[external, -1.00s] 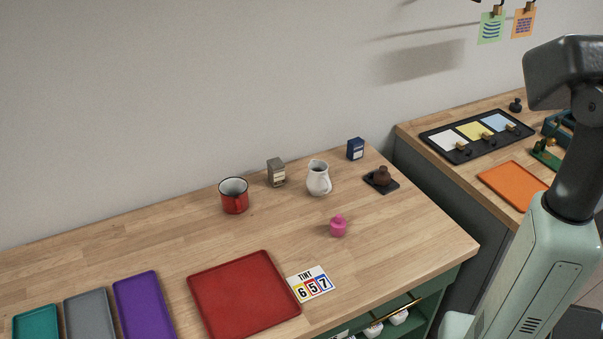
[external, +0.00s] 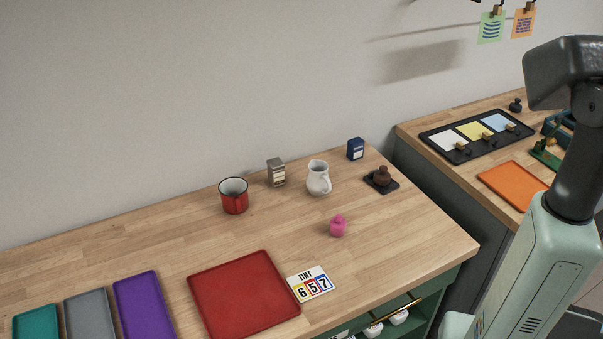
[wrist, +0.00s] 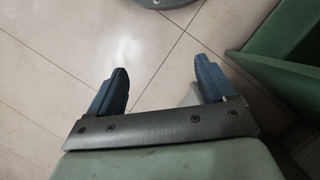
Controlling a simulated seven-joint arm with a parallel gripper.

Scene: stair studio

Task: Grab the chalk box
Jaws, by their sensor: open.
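Two small upright boxes stand at the back of the wooden worktop in the external view: a grey-brown box with a pale label (external: 276,173) and a dark blue box with a pale label (external: 355,149). Their labels are too small to read, so I cannot tell which one is the chalk box. My gripper (wrist: 161,68) shows in the wrist view with its two blue fingers wide apart and nothing between them. It is over the tiled floor, away from both boxes. It is out of frame in the external view.
A white jug (external: 318,179) stands between the boxes, a red mug (external: 234,197) to their left. A brown-topped object on a dark tray (external: 381,179), a pink pot (external: 338,227), a number card (external: 311,284) and a red tray (external: 244,295) share the worktop. A green cabinet edge (wrist: 270,65) is near my gripper.

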